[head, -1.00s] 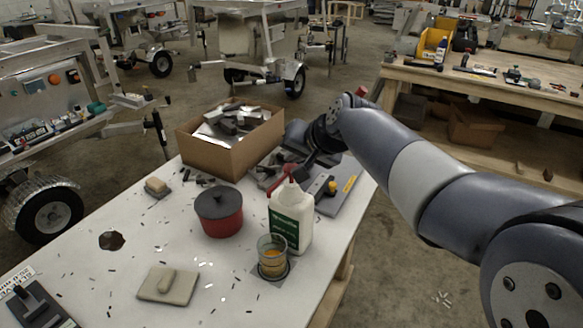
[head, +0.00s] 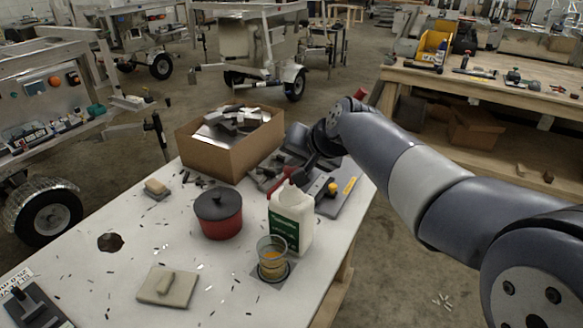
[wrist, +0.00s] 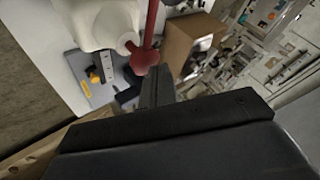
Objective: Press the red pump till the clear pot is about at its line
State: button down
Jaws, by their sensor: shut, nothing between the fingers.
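The white pump bottle (head: 292,222) with a green label stands on the white table. In the wrist view its red pump (wrist: 145,52) shows a round red head and a red stem beside the white bottle (wrist: 98,22). My gripper (head: 299,180) is shut and empty, its tip at the bottle's top, over the pump. The dark fingers (wrist: 155,88) reach the red head in the wrist view; I cannot tell whether they touch. The clear pot (head: 272,260) stands in front of the bottle on a dark square and holds amber liquid. Its line is too small to make out.
A red lidded pot (head: 219,222) stands left of the bottle. A cardboard box (head: 232,158) of metal pieces is behind. Small dark bits are scattered over the table.

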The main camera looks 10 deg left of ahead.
jog(key=shift+f+b, duration=0.6)
jog(key=shift+f, duration=0.3)
jog(key=shift+r, duration=0.1)
dwell(0.5)
jog(key=shift+r+p, duration=1.25)
jog(key=shift+r, duration=0.25)
jog(key=shift+r, duration=0.1)
jog(key=shift+r+p, duration=2)
jog(key=shift+r, duration=0.4)
